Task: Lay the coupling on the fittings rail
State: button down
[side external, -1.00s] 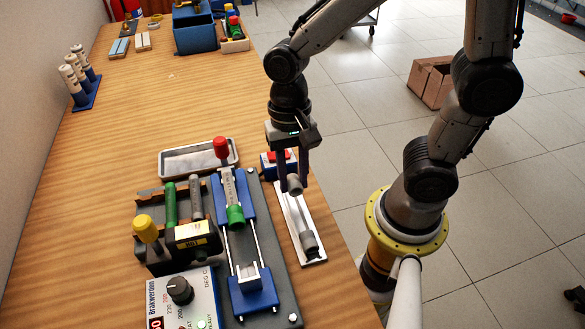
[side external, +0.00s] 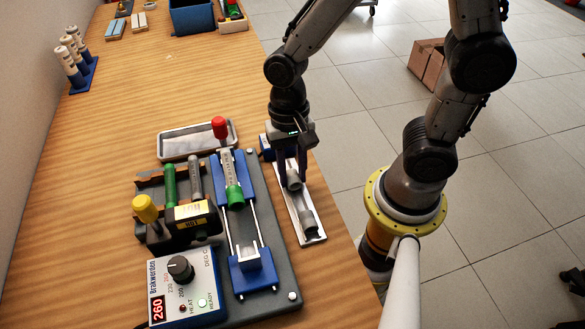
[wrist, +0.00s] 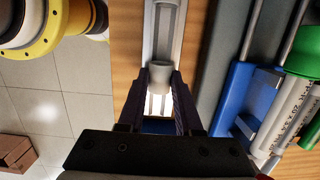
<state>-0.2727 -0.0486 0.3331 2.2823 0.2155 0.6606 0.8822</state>
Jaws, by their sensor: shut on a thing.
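The coupling (side external: 293,181) is a short grey cylinder between the fingers of my gripper (side external: 288,172). The wrist view also shows the coupling (wrist: 160,75) between the fingertips, with its open end visible. The fittings rail (side external: 318,238) is a long, pale, narrow strip near the right table edge. The coupling is over or at the far part of the rail; whether it touches cannot be told. In the wrist view the rail (wrist: 151,20) runs ahead of the fingers. Another grey fitting (side external: 309,222) lies on the near part of the rail.
Left of the rail stands a grey-based jig with a blue clamp (side external: 252,272), holding a pipe with a green collar (side external: 235,198). A heating tool (side external: 190,215), a control box (side external: 180,285) and a metal tray (side external: 185,146) stand farther left.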

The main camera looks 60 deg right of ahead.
jog(key=c, duration=0.5)
grip_release()
notch_tip(320, 180, up, 14)
jog(key=w+d, duration=0.2)
jog(key=s+d+r+n+t+h, duration=0.1)
jog(key=s+d+r+n+t, duration=0.1)
jog(key=s+d+n+t, duration=0.4)
jog(key=s+d+n, duration=0.1)
jog(key=n, duration=0.2)
jog(key=shift+s+r+t, duration=0.2)
jog(key=shift+s+t, duration=0.1)
jog(key=shift+t, duration=0.1)
